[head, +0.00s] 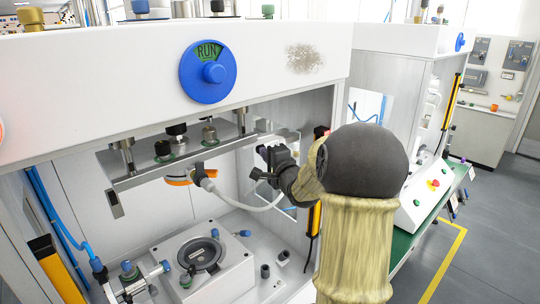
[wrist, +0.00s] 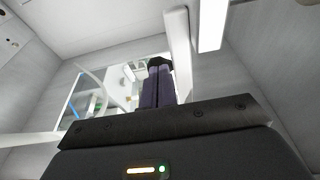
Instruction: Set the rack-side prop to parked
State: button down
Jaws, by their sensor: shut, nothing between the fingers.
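My gripper (head: 264,151) is inside the press opening, beside the right end of the raised platen (head: 150,178). In the wrist view its dark fingers (wrist: 158,64) are closed together and empty. A pale upright bar (wrist: 178,45) stands just right of the fingers in the wrist view. It may be the rack-side prop, but I cannot tell, nor whether the fingers touch it. A short grey bar (head: 115,204) hangs under the platen's left end. My forearm and hand hide part of the opening's right side.
A blue RUN dial (head: 208,72) is on the white front beam. Below the platen is a fixture block (head: 203,262) with a round dark seat. A pale hose loops below my gripper. Yellow-black strips flank the opening. A second machine (head: 418,200) stands to the right.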

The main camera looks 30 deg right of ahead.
jog(key=shift+w+a+r, duration=0.35)
jog(key=shift+w+a, duration=0.15)
jog(key=shift+w, duration=0.2)
jog(key=shift+w+a+r, duration=0.3)
jog(key=shift+w+a, duration=0.15)
jog(key=shift+w, duration=0.25)
dwell(1.4)
jog(key=shift+w+f+n, duration=0.1)
jog(key=shift+w+n, duration=0.2)
jog(key=shift+w, duration=0.3)
dwell(1.1)
jog(key=shift+d, duration=0.1)
jog(key=b, duration=0.4)
send_near(254, 145)
jog(key=s+a+f, duration=0.1)
jog(key=a+f, duration=0.1)
jog(key=a, duration=0.3)
jog(key=shift+s+a, duration=0.25)
jog(key=shift+s+d+f, duration=0.1)
